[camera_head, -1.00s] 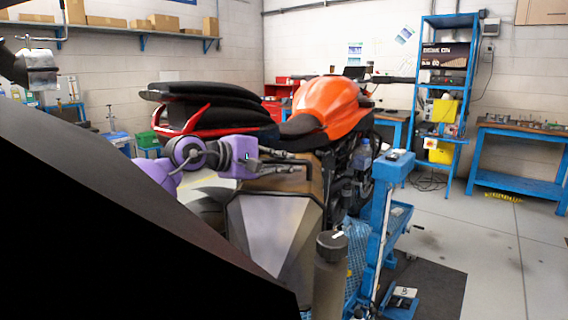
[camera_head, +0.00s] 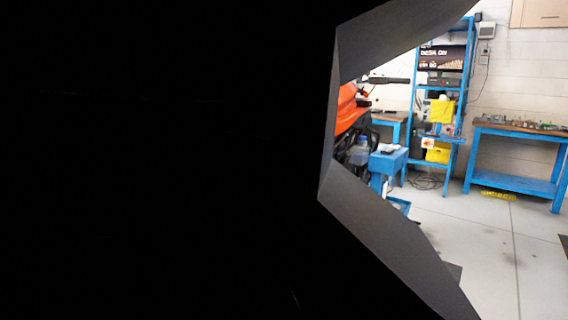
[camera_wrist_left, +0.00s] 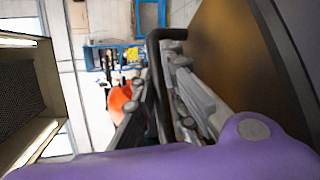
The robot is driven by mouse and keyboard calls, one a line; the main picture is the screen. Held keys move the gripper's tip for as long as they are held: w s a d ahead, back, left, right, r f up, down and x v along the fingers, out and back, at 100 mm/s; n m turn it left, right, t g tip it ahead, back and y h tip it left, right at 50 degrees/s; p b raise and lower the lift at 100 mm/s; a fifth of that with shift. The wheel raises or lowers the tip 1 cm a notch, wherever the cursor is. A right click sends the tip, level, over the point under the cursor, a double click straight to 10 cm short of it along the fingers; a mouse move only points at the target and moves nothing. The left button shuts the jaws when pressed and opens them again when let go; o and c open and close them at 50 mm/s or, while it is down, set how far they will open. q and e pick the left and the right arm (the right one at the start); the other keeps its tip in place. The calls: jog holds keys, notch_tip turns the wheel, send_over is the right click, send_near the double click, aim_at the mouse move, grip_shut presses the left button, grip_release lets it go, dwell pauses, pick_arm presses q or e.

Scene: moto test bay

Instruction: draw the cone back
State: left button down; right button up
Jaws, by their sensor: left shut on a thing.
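I cannot make out a cone for certain in either view. My left gripper (camera_wrist_left: 162,62) shows in the left wrist view, its jointed fingers reaching away from the purple wrist. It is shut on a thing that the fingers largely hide. A large brown curved surface (camera_wrist_left: 232,50) with a dark rim stands close to the right of the fingers. In the head view a big black shape, too dark to identify, covers the left and middle and hides my left gripper. My right gripper is not in view.
An orange motorcycle (camera_head: 348,112) is mostly covered in the head view. A blue stand (camera_head: 388,160) is beside it. A blue shelf rack (camera_head: 465,75) and blue workbench (camera_head: 520,155) stand behind. The floor (camera_head: 490,240) at right is clear.

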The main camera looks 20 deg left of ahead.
pick_arm(q)
jog(key=shift+s+d+f, duration=0.1)
jog(key=shift+d+f, duration=0.05)
jog(key=c, duration=2)
grip_release()
jog(key=shift+c, duration=0.2)
jog(key=shift+s, duration=0.1)
jog(key=shift+s+a+r, duration=0.25)
jog(key=shift+a, duration=0.15)
notch_tip(320, 180, up, 2)
send_over(248, 188)
jog(key=shift+s+r, duration=0.1)
jog(key=shift+v, duration=0.85)
jog(key=shift+r, duration=0.15)
